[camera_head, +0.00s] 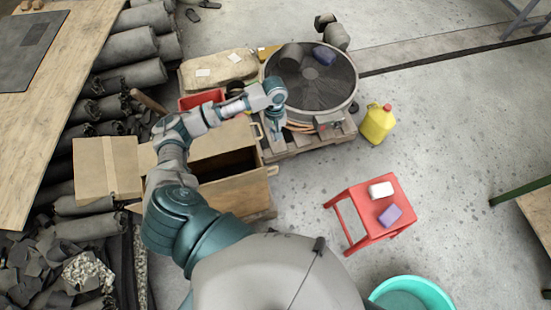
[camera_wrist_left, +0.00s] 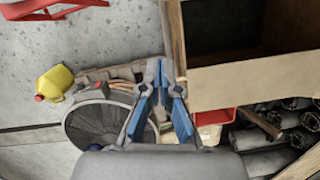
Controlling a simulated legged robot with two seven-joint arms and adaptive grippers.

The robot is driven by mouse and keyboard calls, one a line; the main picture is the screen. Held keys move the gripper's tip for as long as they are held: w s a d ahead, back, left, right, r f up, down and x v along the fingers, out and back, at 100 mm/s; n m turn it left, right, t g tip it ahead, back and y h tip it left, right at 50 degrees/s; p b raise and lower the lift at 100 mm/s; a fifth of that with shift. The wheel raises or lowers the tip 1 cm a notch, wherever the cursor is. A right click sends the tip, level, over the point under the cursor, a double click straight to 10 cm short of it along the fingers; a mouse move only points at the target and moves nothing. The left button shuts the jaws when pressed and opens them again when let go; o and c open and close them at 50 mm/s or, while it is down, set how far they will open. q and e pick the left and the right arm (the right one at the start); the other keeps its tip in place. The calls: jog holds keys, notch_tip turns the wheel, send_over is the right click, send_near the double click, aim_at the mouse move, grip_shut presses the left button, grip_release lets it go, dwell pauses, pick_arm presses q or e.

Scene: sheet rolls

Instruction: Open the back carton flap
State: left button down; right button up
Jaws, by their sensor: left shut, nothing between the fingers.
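The open carton (camera_head: 235,194) stands left of centre in the head view, with a dark inside. Its back flap (camera_head: 222,138) is a tan panel along the far side of the opening, partly hidden by my left arm. In the left wrist view the back flap (camera_wrist_left: 255,82) crosses the right side, below the dark opening. Another flap (camera_head: 107,167) lies spread out to the left. My left gripper (camera_head: 276,131) is shut and empty, just beyond the carton's back right corner. In the left wrist view its blue fingers (camera_wrist_left: 159,75) meet beside the flap's end; contact cannot be told.
A round fan (camera_head: 335,85) on a pallet stands behind the gripper, near a yellow jug (camera_head: 377,124). A red crate (camera_head: 202,98) sits behind the carton. Dark rolls (camera_head: 130,47) lie left. A red stool (camera_head: 370,208) stands right; floor between is clear.

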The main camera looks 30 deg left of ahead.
pick_arm(q)
jog(key=s+d+f, duration=0.3)
jog(key=s+f, duration=0.1)
jog(key=f, duration=0.5)
jog(key=shift+s+f, duration=0.15)
jog(key=shift+f, duration=0.25)
